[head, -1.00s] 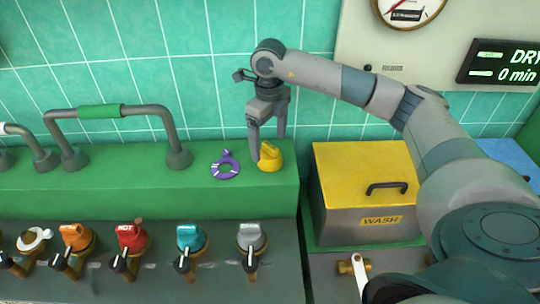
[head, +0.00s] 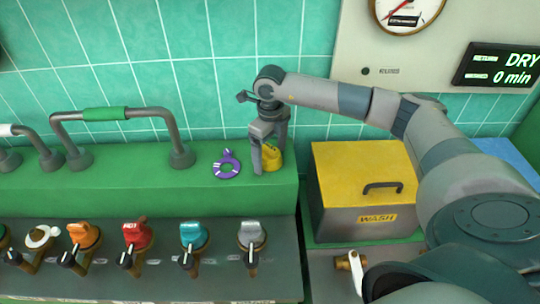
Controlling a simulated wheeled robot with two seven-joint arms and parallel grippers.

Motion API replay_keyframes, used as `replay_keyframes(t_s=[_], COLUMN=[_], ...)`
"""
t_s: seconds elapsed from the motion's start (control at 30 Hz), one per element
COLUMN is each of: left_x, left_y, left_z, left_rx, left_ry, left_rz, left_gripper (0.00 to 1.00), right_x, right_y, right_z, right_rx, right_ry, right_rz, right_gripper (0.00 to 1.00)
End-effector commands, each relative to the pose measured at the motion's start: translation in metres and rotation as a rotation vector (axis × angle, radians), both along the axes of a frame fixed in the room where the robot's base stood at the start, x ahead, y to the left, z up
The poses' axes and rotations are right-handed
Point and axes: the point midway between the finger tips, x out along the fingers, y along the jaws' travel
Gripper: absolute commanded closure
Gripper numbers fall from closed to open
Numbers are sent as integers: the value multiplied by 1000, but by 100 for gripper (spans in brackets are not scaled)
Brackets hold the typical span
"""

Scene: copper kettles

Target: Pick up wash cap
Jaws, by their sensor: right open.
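A small yellow cap (head: 273,161), the same colour as the lid of the box marked WASH, sits on the green ledge (head: 120,192). My right gripper (head: 268,157) points down over it with its jaws open. One finger is at the cap's left front, and the other is at its right and towards the back. The fingers hide part of the cap, and I cannot tell whether they touch it. My left gripper is not in view.
The yellow-lidded WASH box (head: 352,215) stands to the right. Several coloured valve knobs, including a grey one (head: 250,235), line the front panel. A bent pipe (head: 175,130) rises at the left.

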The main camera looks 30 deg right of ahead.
Motion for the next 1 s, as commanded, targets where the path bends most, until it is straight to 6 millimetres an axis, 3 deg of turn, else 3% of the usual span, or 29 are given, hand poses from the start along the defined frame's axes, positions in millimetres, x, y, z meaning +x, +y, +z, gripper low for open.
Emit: replay_keyframes(t_s=[0.07, 0.23, 0.67, 0.87, 1.0], left_x=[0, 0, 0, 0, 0], left_y=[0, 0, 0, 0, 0], left_z=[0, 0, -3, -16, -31], left_rx=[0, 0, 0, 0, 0], left_ry=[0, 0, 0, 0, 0], left_rz=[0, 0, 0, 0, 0], left_gripper=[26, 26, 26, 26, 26], right_x=[0, 0, 1, 1, 2], right_y=[0, 0, 0, 0, 0], right_z=[0, 0, 4, 18, 39], right_rx=[0, 0, 0, 1, 0], right_ry=[0, 0, -2, -6, -7], right_rz=[0, 0, 0, 0, 2], right_gripper=[17, 57, 59, 59, 59])
